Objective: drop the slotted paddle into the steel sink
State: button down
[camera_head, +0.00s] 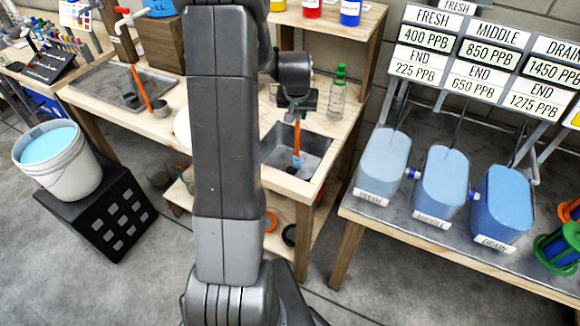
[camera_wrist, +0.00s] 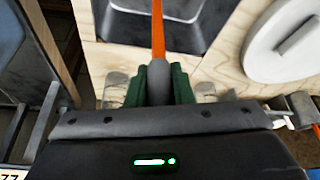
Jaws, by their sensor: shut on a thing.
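The slotted paddle (camera_head: 297,137) has an orange shaft and a blue part near its lower end. It hangs upright from my gripper (camera_head: 295,108) over the steel sink (camera_head: 318,141), with its lower end inside the basin's outline. I cannot tell if it touches the bottom, and its slots are not clear. In the wrist view, my gripper (camera_wrist: 160,82) has its green fingers shut on the paddle's grey grip (camera_wrist: 158,80). The orange shaft runs away from it toward the sink (camera_wrist: 185,14). My arm hides part of the bench left of the sink.
A green-capped bottle (camera_head: 338,97) stands behind the sink. A round white lid (camera_wrist: 285,42) lies beside the sink. An orange-handled ladle (camera_head: 142,88) is on the left tray. Blue tanks (camera_head: 441,180) stand on the right bench. A bucket (camera_head: 58,165) stands at left.

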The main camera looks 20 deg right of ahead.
jog(key=shift+f, duration=0.2)
jog(key=c, duration=1.2)
grip_release()
jog(key=b+v, duration=0.1)
jog(key=v, duration=1.2)
jog(key=shift+s+r, duration=0.15)
jog(key=shift+r, duration=0.2)
jog(key=shift+f, duration=0.1)
jog(key=p+x, duration=0.1)
jog(key=x, duration=1.2)
jog(key=shift+f, duration=0.4)
jog(key=shift+w+r+p, duration=0.25)
jog(key=shift+r+p, duration=0.3)
jog(key=shift+r, duration=0.3)
jog(key=shift+s+r+p, duration=0.1)
jog(key=shift+r+p, duration=0.2)
jog(key=shift+r, duration=0.35)
